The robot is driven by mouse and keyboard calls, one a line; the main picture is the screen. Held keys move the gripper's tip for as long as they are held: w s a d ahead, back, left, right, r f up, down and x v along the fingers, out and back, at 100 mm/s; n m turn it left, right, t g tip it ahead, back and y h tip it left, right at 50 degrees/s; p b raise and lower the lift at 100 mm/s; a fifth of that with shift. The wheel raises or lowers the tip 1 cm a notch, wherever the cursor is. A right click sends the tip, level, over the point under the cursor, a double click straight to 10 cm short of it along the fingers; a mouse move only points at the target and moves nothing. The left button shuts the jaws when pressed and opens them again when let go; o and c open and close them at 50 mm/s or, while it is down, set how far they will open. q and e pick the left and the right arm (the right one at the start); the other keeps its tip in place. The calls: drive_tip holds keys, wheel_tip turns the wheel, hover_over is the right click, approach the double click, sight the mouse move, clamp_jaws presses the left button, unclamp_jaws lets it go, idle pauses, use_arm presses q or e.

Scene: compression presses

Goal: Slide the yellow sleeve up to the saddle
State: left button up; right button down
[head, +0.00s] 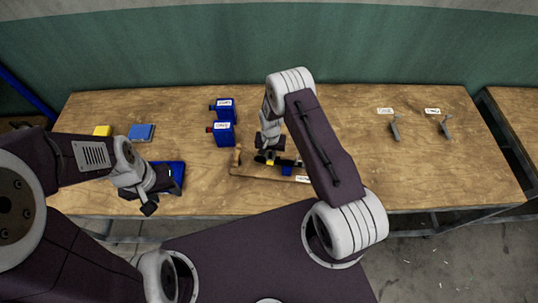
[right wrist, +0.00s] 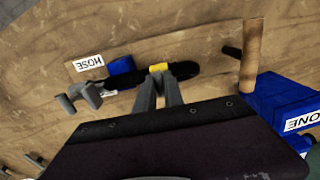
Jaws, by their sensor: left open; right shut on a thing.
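The yellow sleeve (right wrist: 158,67) sits around a black hose (right wrist: 185,70) in the right wrist view. My right gripper (right wrist: 158,78) is shut on the sleeve from above. A blue block (right wrist: 121,65), which looks like the saddle, stands to the left of the sleeve, with a short dark gap between them. In the head view the blue block (head: 286,171) shows just right of my right gripper (head: 267,159), whose fingers partly hide the sleeve. My left gripper (head: 148,206) is open and empty near the table's front edge, in front of a blue tray (head: 180,178).
A wooden post (right wrist: 251,55) rises at one end of the wooden board, which carries a HOSE label (right wrist: 88,64). Two blue presses (head: 221,133) stand behind it. Grey tools (head: 395,128) lie right; the table's right part is mostly clear.

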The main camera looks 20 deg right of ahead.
sight(270, 155)
idle(0.8)
drive_tip(key=c, duration=1.5)
unclamp_jaws()
drive_tip(key=shift+r, duration=0.25)
wheel_tip(270, 155, up, 8)
drive_tip(key=b, duration=0.3)
drive_tip(key=shift+f, duration=0.15)
drive_tip(key=shift+r, duration=0.45)
